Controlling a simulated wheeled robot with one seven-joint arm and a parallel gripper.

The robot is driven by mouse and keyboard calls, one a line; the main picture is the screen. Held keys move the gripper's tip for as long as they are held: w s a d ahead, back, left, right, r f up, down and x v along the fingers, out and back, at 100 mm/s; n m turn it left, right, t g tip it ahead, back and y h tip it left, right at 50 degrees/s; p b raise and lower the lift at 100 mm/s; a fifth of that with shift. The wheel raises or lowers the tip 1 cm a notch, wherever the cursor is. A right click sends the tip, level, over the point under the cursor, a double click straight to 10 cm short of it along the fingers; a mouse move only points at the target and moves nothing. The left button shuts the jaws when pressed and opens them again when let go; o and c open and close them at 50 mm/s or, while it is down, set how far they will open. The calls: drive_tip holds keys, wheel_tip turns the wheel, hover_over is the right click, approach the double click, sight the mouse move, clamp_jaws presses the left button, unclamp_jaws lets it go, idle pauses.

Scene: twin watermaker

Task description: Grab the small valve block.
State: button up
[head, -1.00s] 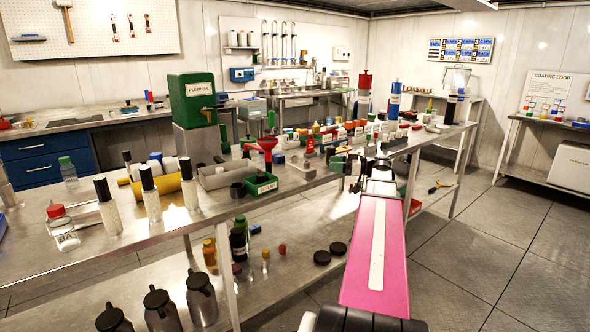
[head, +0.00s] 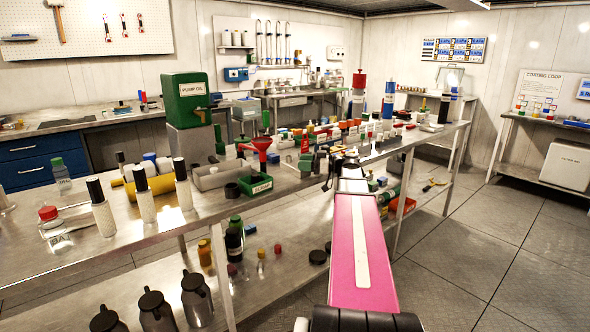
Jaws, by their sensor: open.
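My gripper (head: 334,164) is at the end of my pink arm, over the right-hand middle part of the long steel bench (head: 120,255). It is small and dark in the head view, and its jaws are open. Several small blocks and fittings stand close to its left, among them a small green-and-grey piece (head: 305,162) below a red cone-shaped item (head: 305,144). I cannot tell for sure which of these is the small valve block. My wrist may hide part of the bench top there.
A red funnel (head: 260,146) and a green tray (head: 262,185) stand left of my gripper. A green pump oil can (head: 187,100) and white bottles with black caps (head: 145,200) are farther left. Rows of small coloured parts lie behind. The floor (head: 480,260) at right is clear.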

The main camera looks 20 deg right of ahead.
clamp_jaws()
drive_tip(key=shift+r, duration=0.1)
drive_tip(key=shift+r, duration=0.15)
